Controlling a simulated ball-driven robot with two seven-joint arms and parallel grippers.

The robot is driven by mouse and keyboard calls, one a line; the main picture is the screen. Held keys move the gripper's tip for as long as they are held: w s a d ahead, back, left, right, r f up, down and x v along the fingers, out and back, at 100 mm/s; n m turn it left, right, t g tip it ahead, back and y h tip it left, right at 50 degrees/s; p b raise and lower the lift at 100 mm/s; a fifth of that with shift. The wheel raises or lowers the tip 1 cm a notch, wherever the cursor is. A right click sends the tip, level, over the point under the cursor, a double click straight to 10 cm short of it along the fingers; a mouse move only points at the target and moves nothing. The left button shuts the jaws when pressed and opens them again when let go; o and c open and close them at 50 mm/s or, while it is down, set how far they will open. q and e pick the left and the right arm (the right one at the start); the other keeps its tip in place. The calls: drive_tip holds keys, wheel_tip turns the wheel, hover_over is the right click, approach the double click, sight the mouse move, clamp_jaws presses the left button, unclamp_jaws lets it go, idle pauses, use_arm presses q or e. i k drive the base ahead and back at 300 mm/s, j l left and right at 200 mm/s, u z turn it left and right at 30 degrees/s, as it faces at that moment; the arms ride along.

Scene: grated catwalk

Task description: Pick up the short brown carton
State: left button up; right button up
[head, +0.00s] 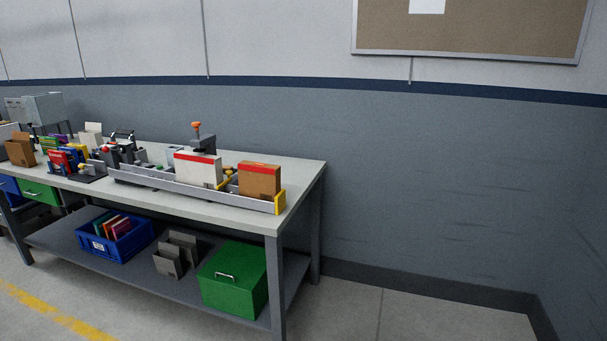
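A short brown carton (259,181) with a red band along its top stands upright at the right end of a long grey tray (200,192) on the workbench. A wider white carton (198,169) with a red top band stands to its left in the same tray. Another brown box (20,151) sits at the far left of the bench. The tray's front wall hides the base of the brown carton. Neither of my grippers is in view.
The workbench (305,171) has free top at its right end. A yellow end piece (280,202) closes the tray there. The lower shelf holds a blue bin (118,247), grey holders (168,262) and a green box (230,290). Floor (420,317) to the right is clear.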

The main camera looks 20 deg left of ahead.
sight(255, 185)
drive_tip(key=i+u, duration=0.1)
drive_tip(key=i, duration=0.6)
drive_tip(key=i+l, duration=0.15)
drive_tip(key=i, duration=0.55)
drive_tip(key=j+u, duration=0.05)
